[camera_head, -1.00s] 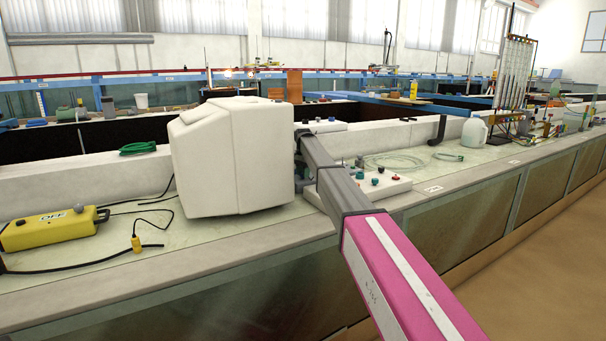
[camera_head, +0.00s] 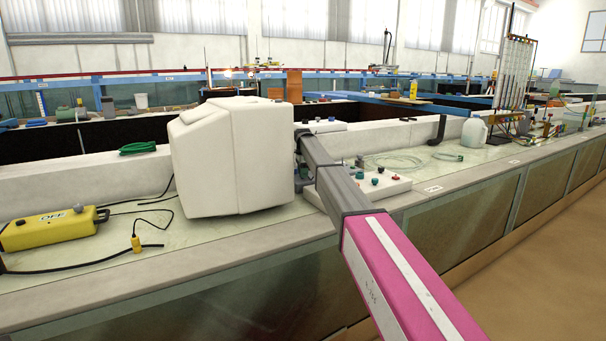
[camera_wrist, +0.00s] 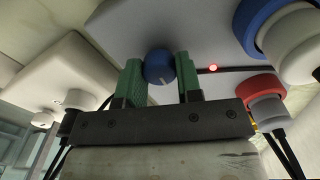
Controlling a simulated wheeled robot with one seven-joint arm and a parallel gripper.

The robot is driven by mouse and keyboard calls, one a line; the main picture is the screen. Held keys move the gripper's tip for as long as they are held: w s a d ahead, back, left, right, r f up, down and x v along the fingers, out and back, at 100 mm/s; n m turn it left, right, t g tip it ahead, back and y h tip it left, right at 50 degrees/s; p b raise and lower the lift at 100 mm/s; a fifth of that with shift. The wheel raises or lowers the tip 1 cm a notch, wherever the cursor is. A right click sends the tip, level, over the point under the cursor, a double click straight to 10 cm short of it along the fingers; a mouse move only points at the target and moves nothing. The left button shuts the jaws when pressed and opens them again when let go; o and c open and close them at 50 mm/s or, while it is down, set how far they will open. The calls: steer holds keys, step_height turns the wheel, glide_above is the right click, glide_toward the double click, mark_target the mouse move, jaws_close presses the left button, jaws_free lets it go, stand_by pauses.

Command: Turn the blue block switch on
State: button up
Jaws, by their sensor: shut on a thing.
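The blue block switch (camera_wrist: 158,69) shows in the wrist view as a round blue knob on a pale panel (camera_wrist: 205,38). My gripper (camera_wrist: 160,74) has its two green fingers shut on the knob, one on each side. A small red light (camera_wrist: 213,68) glows on the panel to the right of the fingers. In the head view my gripper and the switch it holds are hidden behind a large white casing and my arm.
The white casing (camera_head: 232,157) stands left of my arm. A panel with knobs (camera_head: 394,187) lies right of it. In the wrist view, a red-ringed part (camera_wrist: 262,87) and a blue-ringed part (camera_wrist: 262,22) are close right. A yellow box marked OFF (camera_head: 48,232) lies far left.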

stand_by(0.3)
steer(key=o, duration=0.9)
steer(key=shift+o, duration=0.2)
steer(key=shift+r, duration=0.1)
step_height(320, 180, up, 11)
steer(key=shift+f, duration=0.2)
